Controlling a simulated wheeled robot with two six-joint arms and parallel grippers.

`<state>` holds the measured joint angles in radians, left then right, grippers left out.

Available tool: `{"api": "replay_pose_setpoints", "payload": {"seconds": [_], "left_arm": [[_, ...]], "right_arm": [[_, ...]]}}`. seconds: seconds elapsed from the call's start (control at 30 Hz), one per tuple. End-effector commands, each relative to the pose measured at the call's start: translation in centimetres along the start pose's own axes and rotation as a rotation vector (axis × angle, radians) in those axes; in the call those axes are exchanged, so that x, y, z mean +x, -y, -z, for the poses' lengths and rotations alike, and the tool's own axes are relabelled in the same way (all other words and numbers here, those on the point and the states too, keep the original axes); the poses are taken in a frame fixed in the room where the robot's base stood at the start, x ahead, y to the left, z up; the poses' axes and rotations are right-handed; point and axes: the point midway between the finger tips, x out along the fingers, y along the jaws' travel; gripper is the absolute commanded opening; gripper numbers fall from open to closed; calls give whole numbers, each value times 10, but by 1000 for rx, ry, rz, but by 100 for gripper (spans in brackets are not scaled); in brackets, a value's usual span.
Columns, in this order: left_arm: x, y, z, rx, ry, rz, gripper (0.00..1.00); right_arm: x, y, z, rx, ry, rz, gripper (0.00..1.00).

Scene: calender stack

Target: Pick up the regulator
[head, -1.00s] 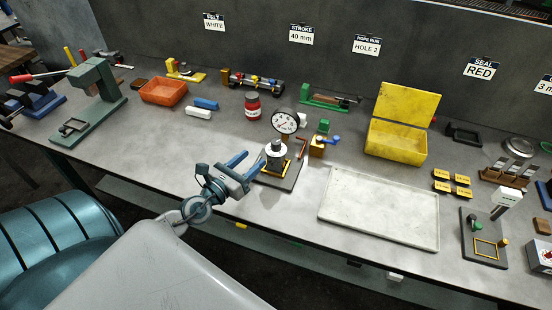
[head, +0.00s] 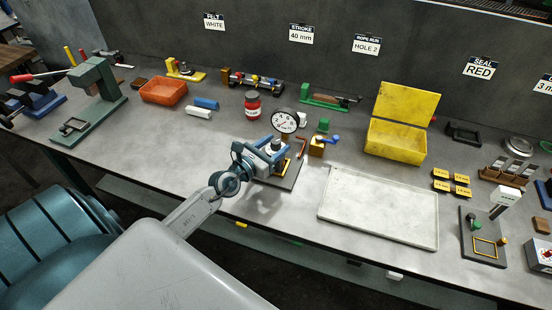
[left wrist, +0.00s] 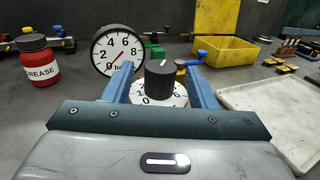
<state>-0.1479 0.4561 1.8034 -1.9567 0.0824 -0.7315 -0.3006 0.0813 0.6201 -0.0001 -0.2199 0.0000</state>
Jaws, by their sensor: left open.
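The regulator has a black knob (left wrist: 160,80) on a white numbered dial (left wrist: 172,96). In the head view its top (head: 277,144) shows at my left gripper, on a dark base plate (head: 285,180). My left gripper (head: 272,152) is open. In the left wrist view its two blue fingers (left wrist: 160,84) stand on either side of the knob. A round white pressure gauge (head: 284,121) stands just behind the regulator and also shows in the left wrist view (left wrist: 117,51). The regulator's lower part is mostly hidden by my gripper. My right gripper is not in view.
A red grease jar (head: 252,105) stands behind and left of the regulator. A brass block with a blue lever (head: 318,146) is close on the right. A pale tray (head: 380,208) lies further right, before a yellow bin (head: 397,140). The bench left of the gripper is clear.

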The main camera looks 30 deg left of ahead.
Motion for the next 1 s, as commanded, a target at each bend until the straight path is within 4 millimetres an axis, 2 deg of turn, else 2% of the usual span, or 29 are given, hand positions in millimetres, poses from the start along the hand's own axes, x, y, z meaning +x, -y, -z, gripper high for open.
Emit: {"api": "replay_pose_setpoints", "payload": {"seconds": [0.1, 0.33, 0.37, 0.6, 1.0], "left_arm": [[9, 0, 0, 0, 1, -1, 52], [10, 0, 0, 0, 0, 0, 52], [10, 0, 0, 0, 0, 0, 48], [9, 0, 0, 0, 0, 0, 0], [10, 0, -2, 0, 2, 0, 0]], "right_arm": [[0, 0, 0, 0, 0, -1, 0], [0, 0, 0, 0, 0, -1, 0], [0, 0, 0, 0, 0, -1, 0], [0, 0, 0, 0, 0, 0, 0], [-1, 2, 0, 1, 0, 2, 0]]}}
